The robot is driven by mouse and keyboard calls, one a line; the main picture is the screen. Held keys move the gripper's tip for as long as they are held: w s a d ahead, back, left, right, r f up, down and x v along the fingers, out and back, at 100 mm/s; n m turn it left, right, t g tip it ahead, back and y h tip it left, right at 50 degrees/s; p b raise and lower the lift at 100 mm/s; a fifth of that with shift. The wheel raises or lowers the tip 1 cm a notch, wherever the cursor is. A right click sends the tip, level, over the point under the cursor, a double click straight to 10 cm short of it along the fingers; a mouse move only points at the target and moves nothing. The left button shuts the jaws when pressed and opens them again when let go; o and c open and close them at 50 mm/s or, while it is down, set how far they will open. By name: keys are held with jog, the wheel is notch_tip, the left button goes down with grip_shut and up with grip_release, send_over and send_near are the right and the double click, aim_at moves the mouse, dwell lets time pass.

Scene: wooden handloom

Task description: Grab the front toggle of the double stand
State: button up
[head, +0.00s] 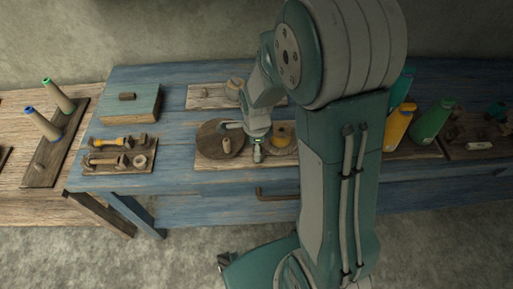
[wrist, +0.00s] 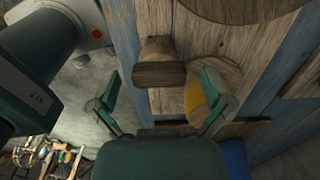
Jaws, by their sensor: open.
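The double stand (head: 208,163) is a wooden board on the blue bench, bearing a dark round disc (head: 212,140) at left and a yellow spool (head: 281,133) on a round base at right. A small wooden toggle (head: 227,146) stands by the disc. In the wrist view a wooden toggle (wrist: 158,74) with a dark crosspiece lies just beyond the gap between my fingertips, and the yellow spool (wrist: 195,100) is partly hidden behind the right finger. My gripper (head: 257,150) is open and empty, low over the stand between the disc and the spool.
Another board (head: 203,97) with a spool lies behind. A blue box (head: 130,103) and a board of small wooden parts (head: 120,168) are at left. Yellow and green bottles (head: 397,126) stand right of my arm. A handle (head: 275,195) juts from the bench front.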

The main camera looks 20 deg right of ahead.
jog(key=shift+f, duration=0.25)
jog(key=c, duration=0.8)
jog(key=shift+r, duration=0.1)
